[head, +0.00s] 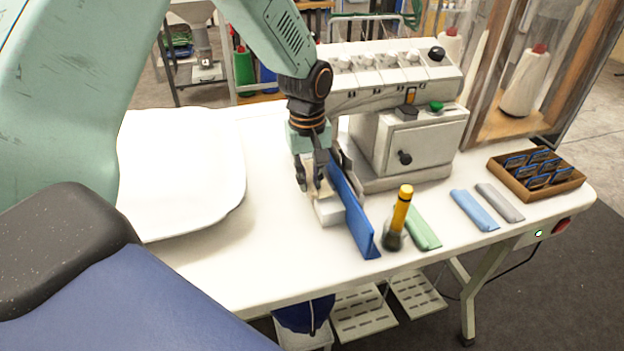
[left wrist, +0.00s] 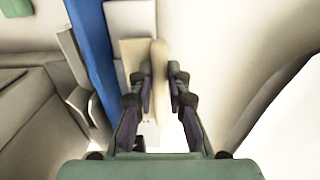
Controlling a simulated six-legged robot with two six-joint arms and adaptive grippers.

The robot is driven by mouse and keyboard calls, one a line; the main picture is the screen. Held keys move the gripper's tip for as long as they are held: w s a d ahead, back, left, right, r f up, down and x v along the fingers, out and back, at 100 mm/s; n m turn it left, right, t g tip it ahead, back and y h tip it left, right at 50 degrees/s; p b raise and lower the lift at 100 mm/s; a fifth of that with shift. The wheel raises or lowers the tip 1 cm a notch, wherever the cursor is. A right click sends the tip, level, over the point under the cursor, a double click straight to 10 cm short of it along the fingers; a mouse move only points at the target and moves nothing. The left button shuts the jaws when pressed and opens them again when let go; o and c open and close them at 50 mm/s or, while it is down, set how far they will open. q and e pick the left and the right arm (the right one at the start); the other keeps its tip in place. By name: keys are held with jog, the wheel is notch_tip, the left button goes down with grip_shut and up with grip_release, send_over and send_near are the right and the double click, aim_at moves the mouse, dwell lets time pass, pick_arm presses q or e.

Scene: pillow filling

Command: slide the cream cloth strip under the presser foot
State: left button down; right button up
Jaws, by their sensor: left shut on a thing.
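My left gripper (head: 318,190) points down at the left side of the sewing machine (head: 395,80), beside a blue upright guide (head: 358,218). It is shut on the cream cloth strip (left wrist: 158,58), which shows between the fingers in the left wrist view. The fingers (left wrist: 162,85) hide part of the strip, and little of it shows in the head view. The blue guide (left wrist: 92,45) runs just left of the strip in the wrist view. Metal parts of the machine (left wrist: 75,70) stand beyond the guide. I cannot clearly make out the presser foot. My right gripper is not in view.
A large white rounded piece (head: 180,175) lies left on the white table (head: 265,255). A yellow-handled tool (head: 398,215) stands right of the guide, by green (head: 422,228), blue (head: 474,210) and grey (head: 500,202) strips. A brown box (head: 500,178) stands at right.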

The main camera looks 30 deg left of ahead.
pick_arm(q)
jog(key=shift+w+f, duration=0.4)
jog(key=shift+w, duration=0.15)
jog(key=c, duration=1.7)
grip_release()
jog(key=shift+s+r, duration=0.1)
jog(key=shift+c, duration=0.2)
jog(key=o, duration=0.3)
jog(key=shift+s, duration=0.25)
jog(key=shift+o, duration=1.1)
jog(key=shift+w+a, duration=0.1)
jog(key=shift+w, duration=0.2)
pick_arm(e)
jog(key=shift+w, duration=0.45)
